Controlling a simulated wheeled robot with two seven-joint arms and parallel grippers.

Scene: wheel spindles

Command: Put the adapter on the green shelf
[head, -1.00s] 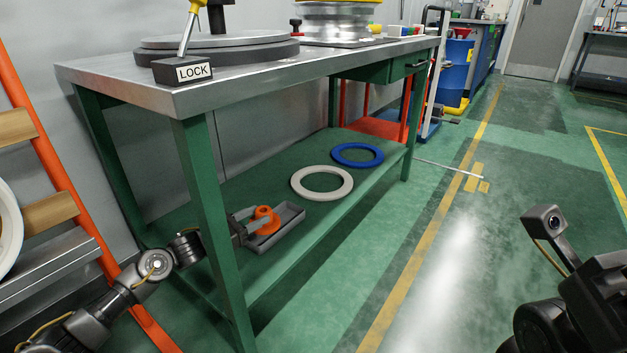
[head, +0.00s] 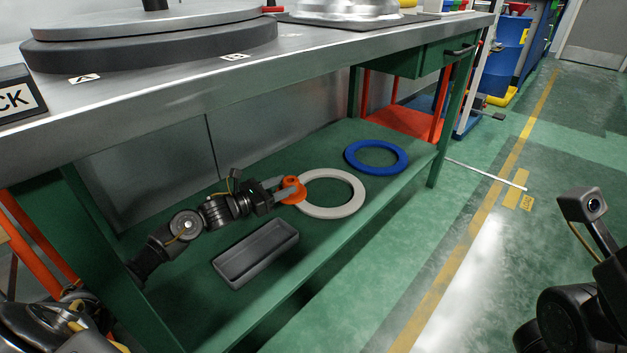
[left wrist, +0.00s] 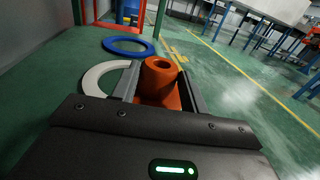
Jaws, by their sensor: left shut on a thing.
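The adapter is an orange flanged piece (head: 292,190) with a round boss on top. My left gripper (head: 283,190) is shut on it, over the green lower shelf (head: 200,279) of the workbench. In the left wrist view the adapter (left wrist: 160,82) sits upright between the two fingers. In the head view it overlaps the left edge of a white ring (head: 345,210); I cannot tell whether it touches the ring or shelf. The grey tray (head: 256,254) on the shelf is empty. My right gripper is not in view; only part of my right arm shows at the right edge.
A blue ring (head: 376,157) lies behind the white ring. The metal worktop (head: 190,95) hangs over the shelf, and a green table leg (head: 452,130) stands at the far right end. Bare shelf lies around the tray. An orange frame (head: 400,122) stands behind.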

